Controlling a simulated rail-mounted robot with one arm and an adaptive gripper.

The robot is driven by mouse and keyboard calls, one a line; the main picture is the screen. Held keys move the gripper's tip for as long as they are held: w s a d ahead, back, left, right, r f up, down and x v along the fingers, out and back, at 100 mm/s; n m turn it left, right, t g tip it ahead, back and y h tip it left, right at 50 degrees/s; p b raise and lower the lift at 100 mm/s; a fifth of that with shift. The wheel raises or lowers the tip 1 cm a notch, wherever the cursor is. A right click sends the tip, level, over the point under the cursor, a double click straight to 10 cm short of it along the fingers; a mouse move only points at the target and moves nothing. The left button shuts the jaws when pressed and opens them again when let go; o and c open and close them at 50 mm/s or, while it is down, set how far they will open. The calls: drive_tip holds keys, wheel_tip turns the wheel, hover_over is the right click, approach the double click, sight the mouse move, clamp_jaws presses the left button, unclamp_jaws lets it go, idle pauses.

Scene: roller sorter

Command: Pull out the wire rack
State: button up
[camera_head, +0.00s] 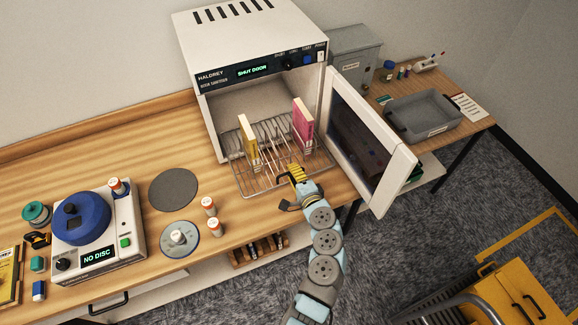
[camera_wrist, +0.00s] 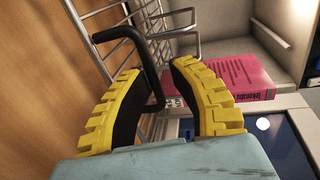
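The wire rack (camera_head: 268,184) is a silver wire shelf in the lower part of the white book sanitiser (camera_head: 240,40). Its front part sticks out past the opening, over the bench. A yellow book (camera_head: 248,138) and a pink book (camera_head: 302,125) stand upright on it; the pink one also shows in the wrist view (camera_wrist: 240,77). My gripper (camera_head: 296,172) is at the rack's front edge. In the wrist view its yellow fingers (camera_wrist: 155,75) are apart, with the rack's black bar handle (camera_wrist: 127,35) passing between them. Gaps show beside the bar; contact is unclear.
The sanitiser door (camera_head: 365,140) stands wide open to the right of my arm. Its display reads "SHUT DOOR". A grey tray (camera_head: 425,110) lies farther right. A grey disc (camera_head: 173,189), orange-and-white bottles (camera_head: 208,206) and a disc machine (camera_head: 100,235) are on the left bench.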

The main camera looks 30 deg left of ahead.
drive_tip(key=v, duration=0.7)
drive_tip(key=shift+s+d, duration=0.15)
drive_tip(key=shift+d, duration=0.05)
idle(0.3)
